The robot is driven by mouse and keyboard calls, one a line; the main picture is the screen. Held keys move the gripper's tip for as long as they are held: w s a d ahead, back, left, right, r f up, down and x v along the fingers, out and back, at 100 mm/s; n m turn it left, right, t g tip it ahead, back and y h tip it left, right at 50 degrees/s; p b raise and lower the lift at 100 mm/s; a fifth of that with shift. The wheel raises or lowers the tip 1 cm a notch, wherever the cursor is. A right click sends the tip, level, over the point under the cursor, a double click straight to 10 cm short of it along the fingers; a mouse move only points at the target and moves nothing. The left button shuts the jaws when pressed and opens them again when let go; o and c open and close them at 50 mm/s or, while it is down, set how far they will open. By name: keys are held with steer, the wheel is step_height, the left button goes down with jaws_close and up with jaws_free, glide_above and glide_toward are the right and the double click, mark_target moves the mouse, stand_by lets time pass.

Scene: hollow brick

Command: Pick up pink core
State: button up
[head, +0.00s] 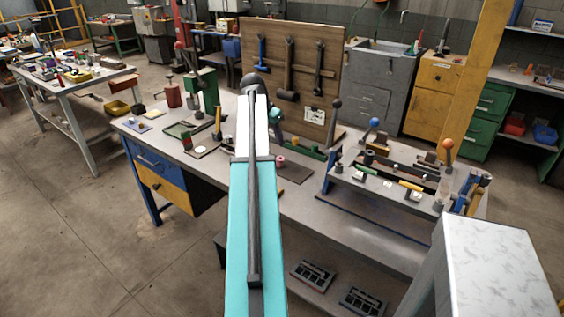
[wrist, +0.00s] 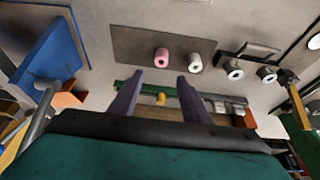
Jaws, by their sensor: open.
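The pink core (wrist: 161,57) is a short pink cylinder with a hole, on a dark mat (wrist: 135,40) in the wrist view. A white core (wrist: 194,62) stands just right of it. My gripper (wrist: 160,78) is open, with its two purple-grey fingers apart and nothing held between them. The pink core appears just beyond the fingertips, between their lines and not touching them. In the head view, a small pink piece (head: 280,160) shows on the workbench, just right of my arm, which hides much of the area around it.
A green rail (wrist: 125,87) with a yellow piece (wrist: 161,99) and grey cylinders lies near the fingers. Two grey cores (wrist: 235,70) stand to the right. A tool board (head: 300,70) rises behind the workbench (head: 300,205).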

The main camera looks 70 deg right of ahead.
steer(key=shift+f, duration=0.15)
steer(key=p, duration=0.2)
glide_above(281, 158)
steer(key=a, duration=0.3)
steer(key=shift+w+d+f, duration=0.1)
steer(key=shift+f, duration=3.75)
steer(key=shift+p+x, duration=0.9)
steer(key=shift+x, duration=1.7)
steer(key=c, duration=1)
steer(key=shift+r, duration=0.1)
